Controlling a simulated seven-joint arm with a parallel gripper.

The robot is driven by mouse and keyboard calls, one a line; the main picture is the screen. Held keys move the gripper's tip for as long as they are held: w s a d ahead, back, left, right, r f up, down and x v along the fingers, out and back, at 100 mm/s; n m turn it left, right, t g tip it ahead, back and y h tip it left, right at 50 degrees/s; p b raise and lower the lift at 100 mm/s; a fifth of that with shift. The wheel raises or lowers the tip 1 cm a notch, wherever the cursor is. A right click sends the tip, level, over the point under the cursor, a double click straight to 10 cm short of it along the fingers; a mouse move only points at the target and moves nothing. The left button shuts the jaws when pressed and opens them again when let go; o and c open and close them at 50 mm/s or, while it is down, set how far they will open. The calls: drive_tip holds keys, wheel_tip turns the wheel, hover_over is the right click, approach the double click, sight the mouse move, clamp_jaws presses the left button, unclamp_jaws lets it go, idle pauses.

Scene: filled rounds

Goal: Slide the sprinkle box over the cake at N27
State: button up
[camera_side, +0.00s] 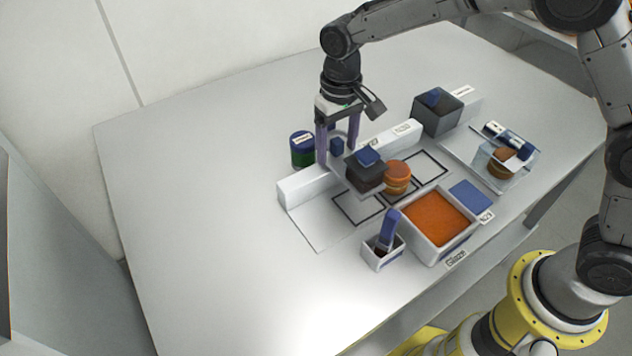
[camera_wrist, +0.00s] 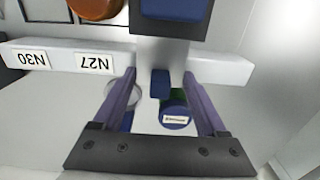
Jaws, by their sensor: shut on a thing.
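The sprinkle box, which I take to be the dark box with a blue top (camera_side: 362,176), stands in front of the white rail, left of the orange round cake (camera_side: 397,172) in the side view. In the wrist view the dark box (camera_wrist: 168,31) is at the top, with the cake (camera_wrist: 97,7) to its left, in line with the N27 label (camera_wrist: 94,63). The box is beside the cake, not over it. A grey strip (camera_wrist: 160,52) runs from the box across the rail. My gripper (camera_side: 337,157) is shut on this box's carrier behind the rail; the exact contact is unclear.
The white rail (camera_side: 300,187) has labels along it. A green jar (camera_side: 302,155) stands behind it. A larger dark box (camera_side: 437,115) and a clear box over a cake (camera_side: 520,165) stand right. The glaze tray (camera_side: 410,235) and a brush cup (camera_side: 381,260) are in front. Table left is clear.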

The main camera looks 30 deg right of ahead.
sight(370, 142)
drive_tip(key=shift+d, duration=4.4)
drive_tip(key=o, duration=0.9)
wheel_tip(370, 142, up, 7)
